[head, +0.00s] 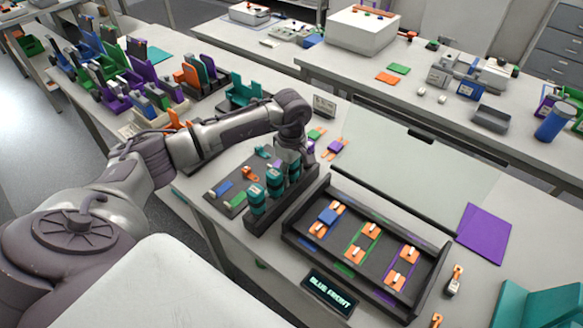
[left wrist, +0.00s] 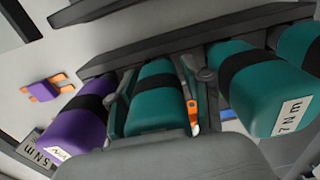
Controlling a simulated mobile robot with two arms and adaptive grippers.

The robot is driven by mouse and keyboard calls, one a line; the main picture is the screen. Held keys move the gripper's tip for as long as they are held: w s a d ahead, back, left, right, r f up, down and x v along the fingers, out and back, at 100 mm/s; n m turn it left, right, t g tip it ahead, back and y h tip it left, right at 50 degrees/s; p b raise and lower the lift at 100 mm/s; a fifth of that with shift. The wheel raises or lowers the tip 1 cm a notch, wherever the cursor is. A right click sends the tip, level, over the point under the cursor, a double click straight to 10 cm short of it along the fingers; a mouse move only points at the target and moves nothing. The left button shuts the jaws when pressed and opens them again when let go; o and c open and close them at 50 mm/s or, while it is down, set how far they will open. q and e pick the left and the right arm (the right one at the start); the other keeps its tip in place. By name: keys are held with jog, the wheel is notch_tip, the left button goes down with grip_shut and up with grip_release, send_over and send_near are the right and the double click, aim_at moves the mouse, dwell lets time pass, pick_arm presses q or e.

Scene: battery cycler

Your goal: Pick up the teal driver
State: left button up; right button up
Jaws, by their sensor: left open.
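Several drivers stand in a dark rack (head: 262,225) beside the tray. Two teal drivers (head: 257,200) (head: 274,183) show clear of the hand in the head view. My left gripper (head: 291,165) is over the far part of the rack. In the left wrist view, its open fingers are on either side of a teal driver (left wrist: 157,105) with a black band; I cannot tell whether they touch it. To the right is a teal driver (left wrist: 262,90) labelled "2 N m", with another teal one at the edge. A purple driver (left wrist: 75,130) is on the left. My right gripper is not in view.
A dark tray (head: 345,185) with orange-ended parts lies right of the rack, with a "BLUE FRONT" display (head: 330,294) in front. A grey mat (head: 232,205) with small parts lies left. A purple sheet (head: 484,233) lies far right.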

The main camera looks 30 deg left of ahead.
pick_arm(q)
jog(key=shift+c, duration=1)
grip_shut()
jog(key=shift+r, duration=0.15)
